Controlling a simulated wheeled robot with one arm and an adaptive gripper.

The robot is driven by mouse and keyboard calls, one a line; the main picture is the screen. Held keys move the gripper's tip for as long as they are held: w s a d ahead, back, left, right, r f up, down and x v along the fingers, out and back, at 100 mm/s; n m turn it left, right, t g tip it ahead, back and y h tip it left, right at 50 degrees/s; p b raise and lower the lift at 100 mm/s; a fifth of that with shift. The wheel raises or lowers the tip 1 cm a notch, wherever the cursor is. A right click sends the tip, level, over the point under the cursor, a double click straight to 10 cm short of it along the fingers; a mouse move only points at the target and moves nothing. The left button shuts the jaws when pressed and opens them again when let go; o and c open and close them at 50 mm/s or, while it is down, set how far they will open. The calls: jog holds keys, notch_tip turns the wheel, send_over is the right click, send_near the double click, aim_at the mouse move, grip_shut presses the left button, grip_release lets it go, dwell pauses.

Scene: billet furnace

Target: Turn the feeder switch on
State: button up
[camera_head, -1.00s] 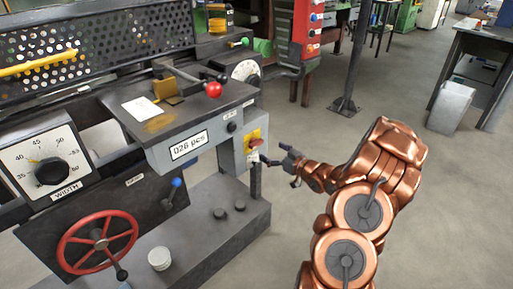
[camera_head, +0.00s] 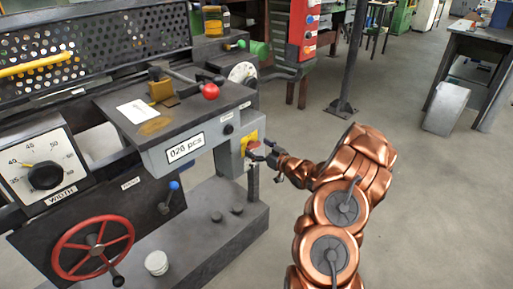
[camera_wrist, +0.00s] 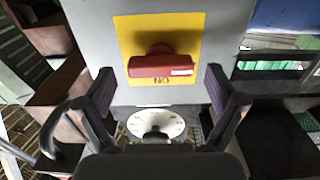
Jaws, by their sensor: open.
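The feeder switch is a red bar-shaped handle (camera_wrist: 160,66) on a yellow plate (camera_wrist: 190,32), fixed to a grey box. In the head view the red handle (camera_head: 254,145) shows on the box's right face, partly behind my fingers. My gripper (camera_wrist: 161,78) is open, one dark finger on each side of the handle's line in the wrist view, with nothing between them. In the head view my gripper (camera_head: 271,157) is right beside the switch; I cannot tell whether it touches.
The grey machine carries a counter label (camera_head: 186,147), a red ball lever (camera_head: 210,91), a blue-tipped lever (camera_head: 173,186) and a red handwheel (camera_head: 93,248). A dark post (camera_head: 347,60) stands behind. The floor to the right of my arm is clear.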

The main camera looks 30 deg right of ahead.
jog(key=shift+w+a, duration=0.1)
jog(key=shift+w, duration=0.2)
jog(key=c, duration=1.1)
